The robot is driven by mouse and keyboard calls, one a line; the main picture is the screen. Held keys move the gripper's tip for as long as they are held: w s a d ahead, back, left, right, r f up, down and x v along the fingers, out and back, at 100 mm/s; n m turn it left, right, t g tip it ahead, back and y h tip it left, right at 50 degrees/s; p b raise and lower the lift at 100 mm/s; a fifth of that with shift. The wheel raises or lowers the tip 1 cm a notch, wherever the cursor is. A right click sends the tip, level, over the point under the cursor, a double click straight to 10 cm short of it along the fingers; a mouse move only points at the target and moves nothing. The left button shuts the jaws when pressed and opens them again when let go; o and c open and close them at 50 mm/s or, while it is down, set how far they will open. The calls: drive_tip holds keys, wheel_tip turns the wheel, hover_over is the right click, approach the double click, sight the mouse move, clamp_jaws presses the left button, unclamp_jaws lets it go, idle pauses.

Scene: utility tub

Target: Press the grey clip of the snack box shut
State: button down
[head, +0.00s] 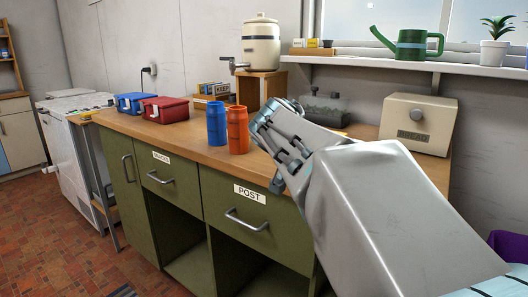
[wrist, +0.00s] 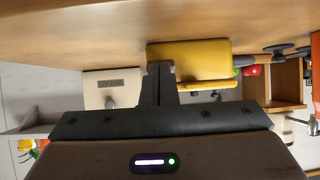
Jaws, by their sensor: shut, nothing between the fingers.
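A blue box (head: 135,102) and a red box (head: 166,109) with a handle stand on the wooden counter at the left in the head view. A yellow box (wrist: 187,55) with a lid seam shows in the wrist view, just beside and beyond my fingertips. I cannot tell which box is the snack box, and no grey clip can be made out clearly. My gripper (wrist: 160,72) is shut and empty. In the head view my gripper (head: 268,128) is over the counter, right of the orange canister; my arm hides the counter behind it.
A blue canister (head: 217,123) and an orange canister (head: 238,130) stand near the counter's front edge. A cream bread bin (head: 417,122) is at the right, also in the wrist view (wrist: 112,88). A crock (head: 262,45) stands on a wooden stand (head: 262,84) behind.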

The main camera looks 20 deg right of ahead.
drive_tip(key=shift+w+d+f+b, duration=0.1)
drive_tip(key=shift+f+b, duration=0.45)
drive_tip(key=shift+b, duration=0.45)
drive_tip(key=shift+w+d+f+b, duration=0.1)
drive_tip(key=shift+f+b, duration=0.4)
drive_tip(key=shift+b, duration=0.5)
drive_tip(key=shift+r, duration=0.3)
drive_tip(key=shift+r+p, duration=0.65)
